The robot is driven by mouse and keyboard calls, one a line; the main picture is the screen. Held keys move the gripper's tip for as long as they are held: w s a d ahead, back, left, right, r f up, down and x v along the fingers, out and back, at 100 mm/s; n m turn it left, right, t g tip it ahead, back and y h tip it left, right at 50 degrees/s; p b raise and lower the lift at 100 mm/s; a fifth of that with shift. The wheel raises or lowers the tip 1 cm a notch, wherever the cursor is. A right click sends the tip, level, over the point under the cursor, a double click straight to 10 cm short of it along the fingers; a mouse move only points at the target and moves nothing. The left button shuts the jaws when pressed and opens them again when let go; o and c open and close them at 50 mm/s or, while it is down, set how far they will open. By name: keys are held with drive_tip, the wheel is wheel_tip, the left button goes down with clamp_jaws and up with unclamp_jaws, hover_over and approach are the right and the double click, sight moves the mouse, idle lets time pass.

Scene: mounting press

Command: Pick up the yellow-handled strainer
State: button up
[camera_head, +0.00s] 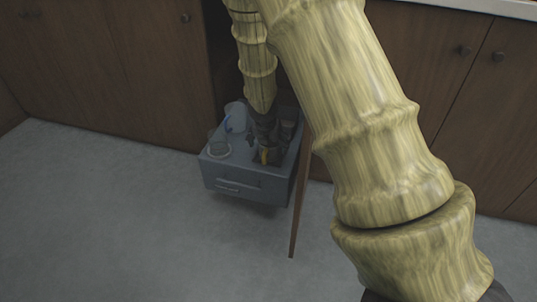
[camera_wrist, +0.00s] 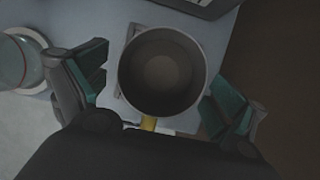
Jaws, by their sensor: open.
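The strainer (camera_wrist: 163,72) shows in the wrist view as a round, dark grey bowl seen from above, on a pale surface. Its short yellow handle (camera_wrist: 148,123) points toward my palm and is partly hidden by it. My gripper (camera_wrist: 158,82) is open, with one finger left of the bowl and one to its right; I cannot tell whether either touches it. In the head view, the yellow handle (camera_head: 265,156) shows just below my gripper (camera_head: 264,140), above the grey box; the bowl is mostly hidden there.
The grey box (camera_head: 245,183) has drawer-like handles on its front. A clear glass vessel (camera_head: 219,146) and a clear jug (camera_head: 236,112) stand on its left part. A thin wooden panel (camera_head: 301,190) stands close on its right. Brown cabinets lie behind; the floor in front is clear.

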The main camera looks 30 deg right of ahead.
drive_tip(key=c, duration=1.2)
drive_tip(key=shift+o, duration=0.2)
drive_tip(key=shift+r, duration=0.15)
